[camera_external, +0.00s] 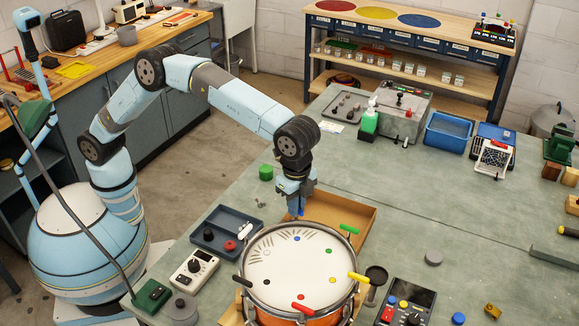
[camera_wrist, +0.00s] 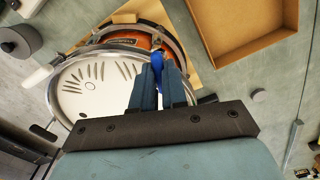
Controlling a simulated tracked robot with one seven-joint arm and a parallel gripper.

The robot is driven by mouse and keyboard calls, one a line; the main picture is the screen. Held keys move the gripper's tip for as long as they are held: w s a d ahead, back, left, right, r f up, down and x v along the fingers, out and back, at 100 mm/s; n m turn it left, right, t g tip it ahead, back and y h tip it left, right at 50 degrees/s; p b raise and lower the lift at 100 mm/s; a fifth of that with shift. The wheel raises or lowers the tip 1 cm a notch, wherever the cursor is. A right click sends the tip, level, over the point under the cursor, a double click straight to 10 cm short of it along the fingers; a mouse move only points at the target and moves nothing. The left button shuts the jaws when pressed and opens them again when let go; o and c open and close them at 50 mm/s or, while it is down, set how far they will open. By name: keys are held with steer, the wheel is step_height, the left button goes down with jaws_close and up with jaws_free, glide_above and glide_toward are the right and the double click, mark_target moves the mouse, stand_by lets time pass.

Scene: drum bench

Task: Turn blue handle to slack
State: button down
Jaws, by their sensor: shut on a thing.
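The drum (camera_external: 297,265) stands on the bench with a white head, a metal rim and an orange shell. Coloured handles sit around its rim: green (camera_external: 349,229), yellow (camera_external: 359,278), red (camera_external: 303,306), black (camera_external: 242,281) and white (camera_external: 245,231). The blue handle (camera_external: 301,212) is at the far side of the rim, mostly covered by my gripper (camera_external: 298,206). In the wrist view the blue handle (camera_wrist: 158,57) lies between the fingers of my gripper (camera_wrist: 159,72), which are shut on it. Fan-like dark marks show on the head near the white handle.
An open wooden tray (camera_external: 366,219) lies just behind the drum. A dark tray (camera_external: 220,236), a white control box (camera_external: 195,270) and a green block (camera_external: 266,172) are to its left. A dark control panel (camera_external: 408,300) is at right.

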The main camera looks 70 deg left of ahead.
steer(key=n, duration=0.6)
steer(key=shift+r, duration=0.2)
steer(key=n, duration=0.6)
steer(key=shift+w+n, duration=0.1)
steer(key=shift+n, duration=0.3)
steer(key=n, duration=0.4)
steer(key=shift+n, duration=2.5)
steer(key=c, duration=1.2)
jaws_free()
steer(key=shift+f, duration=0.15)
steer(key=shift+o, duration=0.2)
